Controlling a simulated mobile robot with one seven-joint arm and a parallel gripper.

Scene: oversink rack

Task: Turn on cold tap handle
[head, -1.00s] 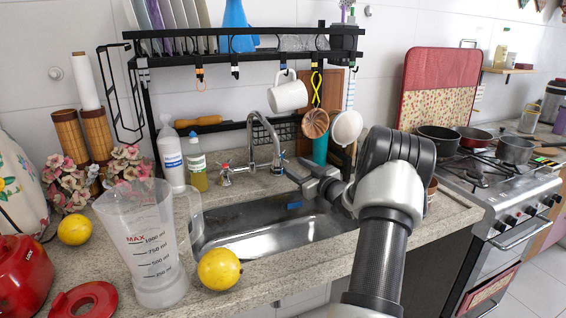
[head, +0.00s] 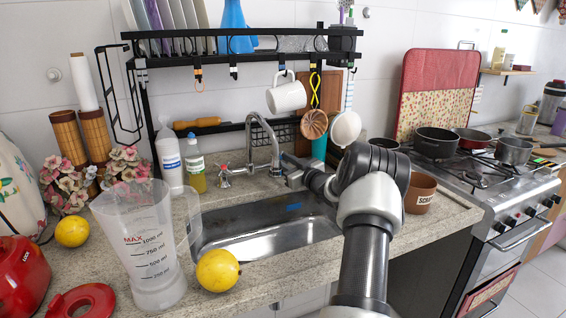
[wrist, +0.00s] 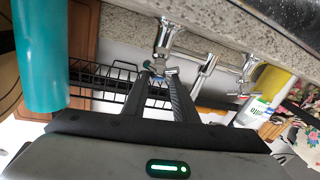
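The chrome cold tap handle (wrist: 165,68) is at my fingertips in the wrist view, with a blue mark on it. In the head view it is largely hidden by my gripper (head: 292,179), to the right of the spout's base. My gripper (wrist: 160,80) has its two fingers apart, with a gap between them. The handle lies at or just beyond the tips; I cannot tell if they touch it. The chrome tap spout (head: 262,122) arches over the sink (head: 270,240). The hot tap handle (head: 224,176), with a red mark, is on the left.
A black rack (head: 210,60) stands over the sink, with a hanging white mug (head: 286,97) above my gripper. A teal cylinder (wrist: 42,65) stands close by. A brown pot (head: 420,194) is right of my arm. Bottles (head: 197,172) stand left of the tap.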

